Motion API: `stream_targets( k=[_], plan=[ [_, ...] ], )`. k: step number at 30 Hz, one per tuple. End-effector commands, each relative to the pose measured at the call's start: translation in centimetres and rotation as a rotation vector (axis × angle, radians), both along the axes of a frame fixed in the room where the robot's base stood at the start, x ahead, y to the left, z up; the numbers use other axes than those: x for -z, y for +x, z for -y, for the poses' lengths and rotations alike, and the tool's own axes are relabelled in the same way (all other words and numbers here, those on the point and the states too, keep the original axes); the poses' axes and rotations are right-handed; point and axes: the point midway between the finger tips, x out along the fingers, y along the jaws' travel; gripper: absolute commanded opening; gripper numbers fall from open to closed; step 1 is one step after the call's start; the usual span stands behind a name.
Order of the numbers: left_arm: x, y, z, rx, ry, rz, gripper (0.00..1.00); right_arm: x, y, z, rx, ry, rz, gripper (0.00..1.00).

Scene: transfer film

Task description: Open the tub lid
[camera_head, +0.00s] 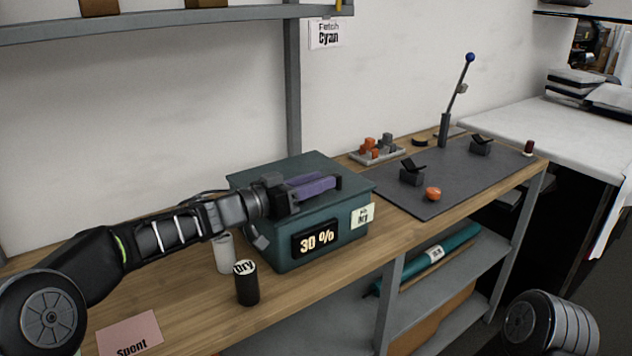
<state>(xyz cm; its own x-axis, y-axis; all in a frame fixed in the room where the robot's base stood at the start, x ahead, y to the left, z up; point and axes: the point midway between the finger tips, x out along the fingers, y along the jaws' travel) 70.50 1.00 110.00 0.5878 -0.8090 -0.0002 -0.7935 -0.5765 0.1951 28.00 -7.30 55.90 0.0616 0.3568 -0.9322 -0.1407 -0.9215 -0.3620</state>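The tub (284,245) is a teal box on the wooden bench, with a dark "30 %" display on its front. Its flat teal lid (345,173) lies level on top and looks closed. My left gripper (316,188) reaches in from the left, low over the lid. Purple strips and a dark upright piece, perhaps a handle, show at its tip. I cannot tell whether its fingers hold anything. My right arm shows only at the lower right; its gripper is out of view.
A black "Dry" canister (247,287) and a white canister (225,254) stand left of the tub. A pink "Spent" card (130,335) lies at the front left. A grey mat (450,185) with a lever press (446,130) and an orange knob (432,194) is to the right.

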Motion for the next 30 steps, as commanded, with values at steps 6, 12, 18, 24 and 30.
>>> stream_targets(
  k=[6, 12, 18, 24, 30],
  plan=[
    [-0.01, -0.02, -0.03, 0.000, 0.000, 0.000, 0.23, 0.00, 0.00, 0.00, 0.000, 0.000, 0.000, 0.36],
    [-0.02, -0.03, -0.04, 0.000, 0.000, 0.000, 0.07, 0.00, 0.00, 0.00, 0.000, 0.000, 0.000, 0.36],
    [-0.02, -0.02, -0.05, 0.000, 0.000, 0.000, 0.00, 0.00, 0.00, 0.00, 0.000, 0.000, 0.000, 0.36],
    [-0.02, -0.02, -0.06, 0.000, 0.000, 0.000, 0.00, 0.00, 0.00, 0.00, 0.000, 0.000, 0.000, 0.36],
    [-0.02, -0.02, -0.06, 0.000, 0.000, 0.000, 0.00, 0.00, 0.00, 0.00, 0.000, 0.000, 0.000, 0.36]
  ],
)
